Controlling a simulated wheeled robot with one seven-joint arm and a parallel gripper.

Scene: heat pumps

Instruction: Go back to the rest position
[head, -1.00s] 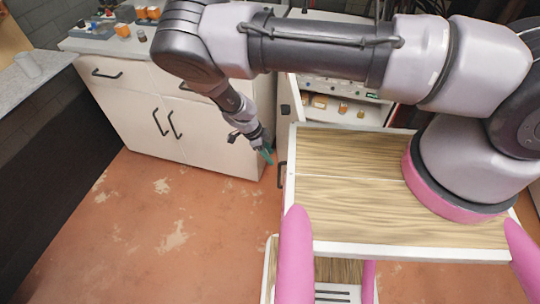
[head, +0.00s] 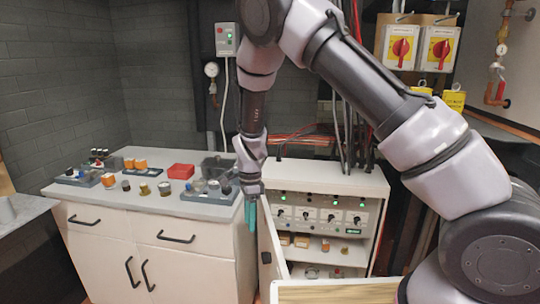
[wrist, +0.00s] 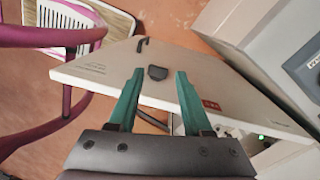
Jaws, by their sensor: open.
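My gripper (head: 251,212) hangs fingers down in the head view, beside the open door (head: 269,252) of the white control cabinet (head: 330,179). In the wrist view my gripper (wrist: 154,100) has two green fingers spread well apart, with nothing held between them. The door (wrist: 215,88) lies beyond the fingers in that view, with a dark latch piece (wrist: 157,73) on it. I cannot tell whether a finger touches the door.
A white counter (head: 70,190) with red box (head: 181,171), orange blocks and small parts stands left of the cabinet. Cabinet shelves hold small boxes (head: 302,241). Red rotary switches (head: 400,47) hang at upper right.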

